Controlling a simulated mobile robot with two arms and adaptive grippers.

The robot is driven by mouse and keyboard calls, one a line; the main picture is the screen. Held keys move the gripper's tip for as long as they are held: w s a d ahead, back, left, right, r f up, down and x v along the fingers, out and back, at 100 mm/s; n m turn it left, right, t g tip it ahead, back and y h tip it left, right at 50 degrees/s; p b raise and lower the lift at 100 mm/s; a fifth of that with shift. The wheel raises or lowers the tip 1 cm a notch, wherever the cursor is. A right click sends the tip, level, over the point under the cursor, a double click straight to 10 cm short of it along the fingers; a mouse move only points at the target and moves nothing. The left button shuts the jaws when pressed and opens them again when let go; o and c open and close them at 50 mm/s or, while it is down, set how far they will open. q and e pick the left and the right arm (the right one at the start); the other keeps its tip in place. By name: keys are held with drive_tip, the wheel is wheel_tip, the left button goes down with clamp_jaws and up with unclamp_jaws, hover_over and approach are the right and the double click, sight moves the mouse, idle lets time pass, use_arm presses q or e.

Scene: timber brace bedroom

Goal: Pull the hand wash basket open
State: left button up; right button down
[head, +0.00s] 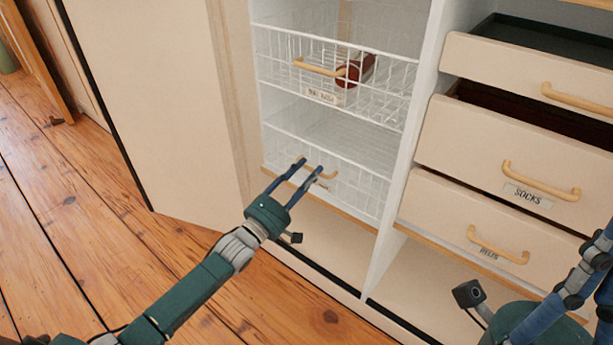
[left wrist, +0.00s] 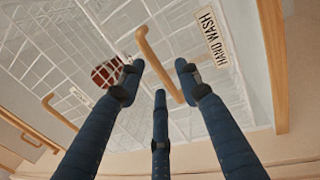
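The lower white wire basket (head: 345,165) sits in the open wardrobe, with its wooden handle (head: 322,174) at the front. In the left wrist view the handle (left wrist: 155,60) runs between my fingers, and a HAND WASH label (left wrist: 212,38) is beside it. My left gripper (head: 312,167) is open, its fingers spread around the handle. I cannot tell whether any finger touches it. In the head view the gripper partly hides the handle and label. Part of my right gripper (head: 580,280) shows at the lower right edge; its fingertips are not clear.
An upper wire basket (head: 385,85) has a wooden handle and holds a dark red item (head: 356,70). Right of a white divider (head: 405,150) are wooden drawers, including the socks drawer (head: 455,140) standing partly open. A cream door panel (head: 155,100) stands left. Bare floor (head: 60,230) lies left.

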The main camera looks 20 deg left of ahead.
use_arm(q)
clamp_jaws()
drive_tip(key=shift+s, duration=0.1)
